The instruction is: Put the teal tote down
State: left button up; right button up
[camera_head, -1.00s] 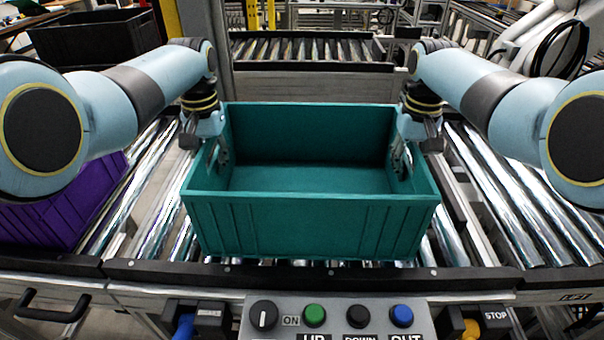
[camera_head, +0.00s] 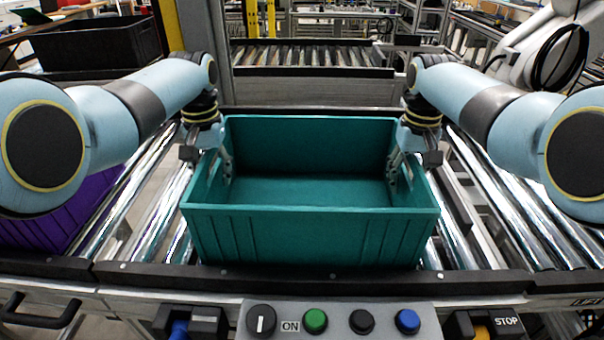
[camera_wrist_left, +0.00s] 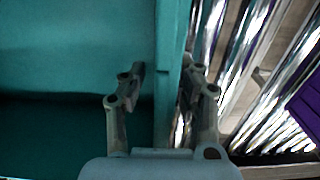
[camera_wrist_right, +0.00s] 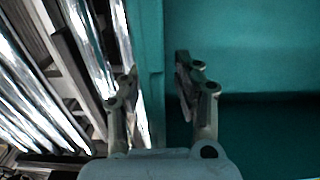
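The teal tote (camera_head: 310,237) sits upright and level on the rollers in the middle of the head view. It looks empty inside. My left gripper (camera_head: 226,165) straddles its left wall, and my right gripper (camera_head: 393,168) straddles its right wall. In the left wrist view, the fingers (camera_wrist_left: 163,82) are apart, one on each side of the tote wall (camera_wrist_left: 170,50), with a gap on the inner side. In the right wrist view, the fingers (camera_wrist_right: 155,78) also stand apart around the wall (camera_wrist_right: 150,45). The outer fingers are close to the wall; contact there is unclear. The tote's underside is hidden.
A purple tote (camera_head: 62,215) stands on the left, partly behind my left arm. A control panel (camera_head: 338,318) with buttons is at the front. Bare rollers (camera_head: 510,200) lie to the right. A black crate (camera_head: 95,42) stands at the back left.

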pick_arm(q)
notch_tip(320, 180, up, 11)
jog(key=shift+r, duration=0.4)
pick_arm(e)
jog(key=shift+r, duration=0.1)
notch_tip(320, 180, up, 12)
jog(key=shift+f, duration=0.1)
dwell(0.4)
